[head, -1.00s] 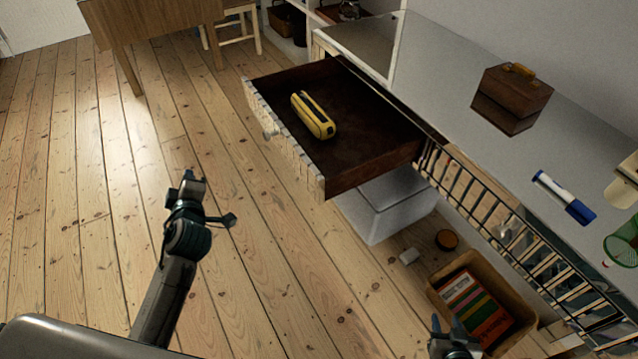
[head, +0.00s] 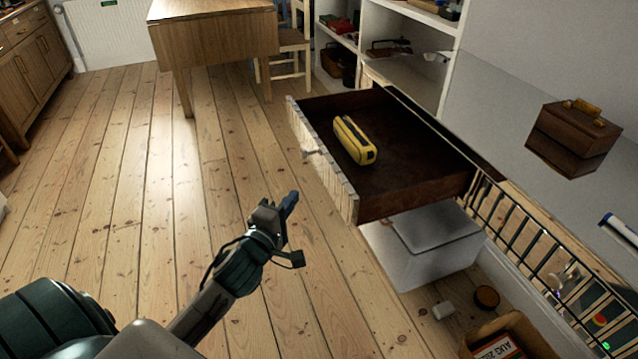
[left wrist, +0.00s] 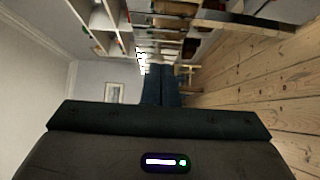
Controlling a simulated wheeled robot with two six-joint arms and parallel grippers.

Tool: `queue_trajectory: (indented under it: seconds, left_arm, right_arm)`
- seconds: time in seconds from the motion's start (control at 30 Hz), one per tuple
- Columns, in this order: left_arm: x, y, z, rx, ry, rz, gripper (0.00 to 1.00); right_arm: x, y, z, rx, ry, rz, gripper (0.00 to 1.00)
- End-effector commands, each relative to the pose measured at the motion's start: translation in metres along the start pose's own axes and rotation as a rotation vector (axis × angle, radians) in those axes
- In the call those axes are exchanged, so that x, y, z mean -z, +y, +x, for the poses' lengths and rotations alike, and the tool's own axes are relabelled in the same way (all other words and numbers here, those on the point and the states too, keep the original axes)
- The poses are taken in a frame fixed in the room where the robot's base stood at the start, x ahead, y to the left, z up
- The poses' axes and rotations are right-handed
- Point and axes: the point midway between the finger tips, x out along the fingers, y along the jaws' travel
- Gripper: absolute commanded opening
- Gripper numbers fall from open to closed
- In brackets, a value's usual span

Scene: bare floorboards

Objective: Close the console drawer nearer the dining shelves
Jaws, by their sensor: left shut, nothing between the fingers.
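The console drawer (head: 415,200) is pulled well out, at the end of the console near the white shelves (head: 405,22). Its pale slatted front (head: 322,162) carries a small knob (head: 312,153). A yellow case-like object (head: 354,140) lies inside it. My left gripper (head: 287,205) is shut and empty, in front of and a little below the drawer front, apart from it. My right gripper is out of view.
A brown box (head: 572,138) and a marker (head: 620,230) are on the console top. A white bin (head: 425,245) stands under the drawer, and a basket (head: 500,335) is on the floor nearby. A wooden table (head: 212,38) and chair (head: 292,45) are behind. Floor at left is clear.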

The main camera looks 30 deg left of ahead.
Motion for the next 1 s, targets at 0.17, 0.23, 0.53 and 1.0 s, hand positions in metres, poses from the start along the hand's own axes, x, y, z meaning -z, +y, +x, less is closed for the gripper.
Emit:
queue_trajectory:
  seconds: [0.17,0.23,0.53,1.0]
  left_arm:
    - [0.000,0.001,0.035,-0.002,0.001,-0.003,0.00]
    - [0.000,0.001,0.049,-0.002,0.001,-0.002,0.00]
    - [-0.022,-0.001,0.073,0.000,0.001,-0.004,0.00]
    - [-0.028,-0.001,0.079,0.001,0.000,0.002,0.00]
  right_arm:
    - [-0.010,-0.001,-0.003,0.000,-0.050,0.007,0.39]
    - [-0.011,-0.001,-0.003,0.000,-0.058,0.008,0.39]
    - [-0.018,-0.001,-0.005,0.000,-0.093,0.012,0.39]
    - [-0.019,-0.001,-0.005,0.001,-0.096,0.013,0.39]
